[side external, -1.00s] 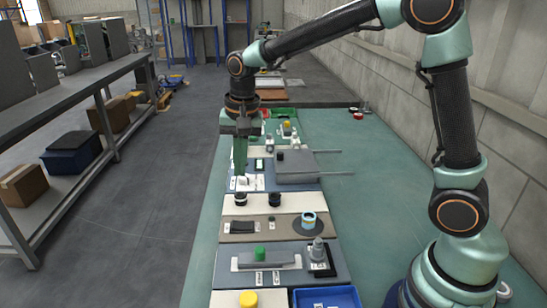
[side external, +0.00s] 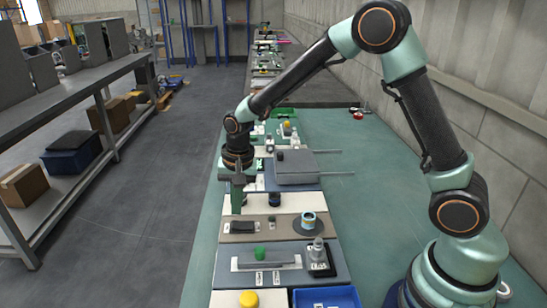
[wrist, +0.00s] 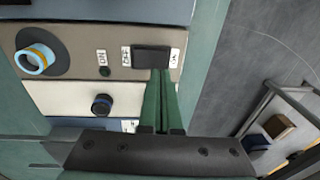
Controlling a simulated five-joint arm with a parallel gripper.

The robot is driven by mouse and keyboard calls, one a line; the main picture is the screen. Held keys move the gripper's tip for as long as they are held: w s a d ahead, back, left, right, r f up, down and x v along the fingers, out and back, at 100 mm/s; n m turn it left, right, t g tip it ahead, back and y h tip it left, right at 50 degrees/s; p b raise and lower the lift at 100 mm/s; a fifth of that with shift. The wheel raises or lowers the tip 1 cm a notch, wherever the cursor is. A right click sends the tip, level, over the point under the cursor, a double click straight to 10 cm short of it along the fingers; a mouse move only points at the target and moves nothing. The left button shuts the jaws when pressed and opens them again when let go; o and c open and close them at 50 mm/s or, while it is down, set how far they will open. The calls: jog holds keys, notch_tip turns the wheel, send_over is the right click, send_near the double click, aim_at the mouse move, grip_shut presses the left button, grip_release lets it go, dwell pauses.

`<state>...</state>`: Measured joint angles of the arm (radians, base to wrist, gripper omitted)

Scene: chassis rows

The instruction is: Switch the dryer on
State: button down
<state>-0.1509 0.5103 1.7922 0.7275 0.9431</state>
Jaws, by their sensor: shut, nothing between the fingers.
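My gripper (side external: 237,212) is shut and empty, pointing down near the border of a white panel and a brown panel. In the wrist view its green fingertips (wrist: 161,72) overlap the lower edge of a wide black rocker switch (wrist: 152,57). I cannot tell whether they touch it. The rocker also shows in the side view (side external: 242,227), just in front of the fingers. White labels flank it, one at its left (wrist: 126,56) and one at its right (wrist: 174,57); their print is too small to read surely. No part is clearly marked as the dryer.
On the brown panel (wrist: 90,35) are a small dark button (wrist: 103,71) and a blue ring (wrist: 35,60) on a dark disc. A dark knob (wrist: 101,104) stands on the white panel (wrist: 60,97). A grey box (side external: 296,165) with rods stands farther back.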

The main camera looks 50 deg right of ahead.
aim_at(236, 223)
jog(key=shift+w+a+f, duration=0.1)
jog(key=shift+f, duration=0.65)
jog(key=shift+w+a+f, duration=0.1)
jog(key=shift+f, duration=0.65)
jog(key=shift+w+f, duration=0.1)
jog(key=shift+f, duration=0.2)
jog(key=shift+r, duration=0.1)
jog(key=shift+s+d+r, duration=0.25)
jog(key=shift+s+d, duration=0.25)
jog(key=shift+s, duration=0.1)
jog(key=shift+r, duration=0.1)
